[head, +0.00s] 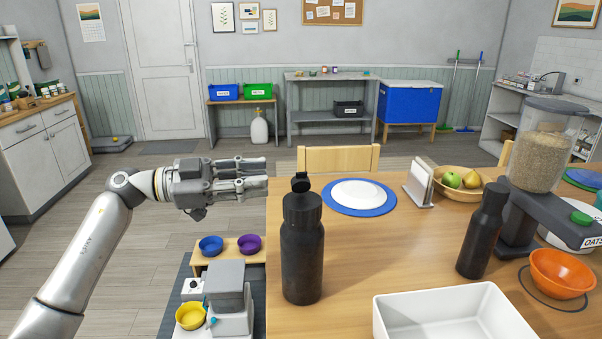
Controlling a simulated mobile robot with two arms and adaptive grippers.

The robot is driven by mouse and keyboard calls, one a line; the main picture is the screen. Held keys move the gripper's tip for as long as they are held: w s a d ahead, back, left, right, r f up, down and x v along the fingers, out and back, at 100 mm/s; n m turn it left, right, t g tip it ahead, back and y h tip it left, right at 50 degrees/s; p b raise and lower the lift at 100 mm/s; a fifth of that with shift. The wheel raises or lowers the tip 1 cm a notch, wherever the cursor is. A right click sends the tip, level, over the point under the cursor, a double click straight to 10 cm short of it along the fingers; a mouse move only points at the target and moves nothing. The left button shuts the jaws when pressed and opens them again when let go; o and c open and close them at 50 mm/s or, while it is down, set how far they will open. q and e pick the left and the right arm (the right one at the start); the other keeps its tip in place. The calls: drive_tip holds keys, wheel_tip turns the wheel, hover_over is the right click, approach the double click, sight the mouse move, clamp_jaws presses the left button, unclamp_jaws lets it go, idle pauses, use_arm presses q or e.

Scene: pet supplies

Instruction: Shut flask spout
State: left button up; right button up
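A black flask (302,250) stands upright on the wooden table near its left edge. Its small spout cap (300,182) is flipped up above the collar, so the spout looks open. A second dark bottle (480,240) stands further right on the table, its top looking closed. My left gripper (264,176) comes in from the left and points right, at about the height of the flask's top in the picture. Its fingers are apart with nothing between them. It shows to the left of the flask and apart from it. My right gripper is not in view.
On the table (400,262) are a white tray (450,312), a blue mat with a white plate (358,192), a napkin holder (420,185), a fruit bowl (450,190), an orange bowl (560,272) and a grain dispenser (538,150). A feeder (226,290) stands left of the table.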

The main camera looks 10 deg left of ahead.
sight(301, 174)
use_arm(q)
drive_tip(key=p+x, duration=0.1)
drive_tip(key=x, duration=0.8)
drive_tip(key=shift+d+p, duration=0.1)
drive_tip(key=shift+p, duration=0.25)
drive_tip(key=shift+c, duration=0.4)
clamp_jaws()
